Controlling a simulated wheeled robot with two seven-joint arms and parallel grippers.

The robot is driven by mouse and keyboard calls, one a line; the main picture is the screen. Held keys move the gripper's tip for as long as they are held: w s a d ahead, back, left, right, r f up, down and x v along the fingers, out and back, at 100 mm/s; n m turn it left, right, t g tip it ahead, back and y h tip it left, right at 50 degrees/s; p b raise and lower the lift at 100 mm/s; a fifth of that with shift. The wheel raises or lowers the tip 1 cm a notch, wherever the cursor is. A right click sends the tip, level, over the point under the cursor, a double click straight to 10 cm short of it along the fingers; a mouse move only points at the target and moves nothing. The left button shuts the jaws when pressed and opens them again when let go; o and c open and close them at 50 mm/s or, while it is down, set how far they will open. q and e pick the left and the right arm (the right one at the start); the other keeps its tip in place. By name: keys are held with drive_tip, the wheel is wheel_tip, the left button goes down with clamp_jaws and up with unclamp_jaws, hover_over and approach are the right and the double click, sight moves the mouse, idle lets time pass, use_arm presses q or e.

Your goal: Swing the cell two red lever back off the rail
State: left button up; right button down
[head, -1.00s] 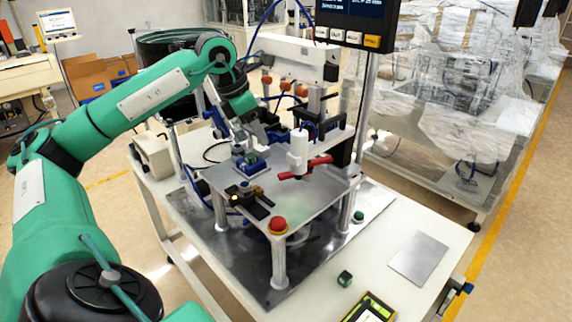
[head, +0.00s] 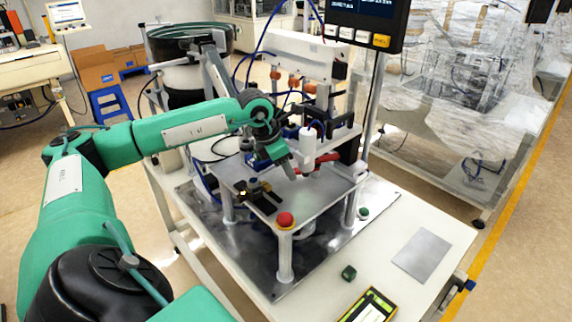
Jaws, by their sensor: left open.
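The red lever (head: 327,158) is on the white cylinder unit (head: 308,148) above the raised metal plate of the cell. My right gripper is not in view.
A red mushroom button (head: 285,219) stands at the plate's front corner. A dark fixture (head: 258,197) sits left of it. A grey frame (head: 310,60) with orange knobs rises behind. A small green block (head: 349,272), a yellow-edged device (head: 370,306) and a metal sheet (head: 422,254) lie on the bench.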

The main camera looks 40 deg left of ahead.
use_arm(q)
drive_tip(key=shift+c, duration=0.9)
clamp_jaws()
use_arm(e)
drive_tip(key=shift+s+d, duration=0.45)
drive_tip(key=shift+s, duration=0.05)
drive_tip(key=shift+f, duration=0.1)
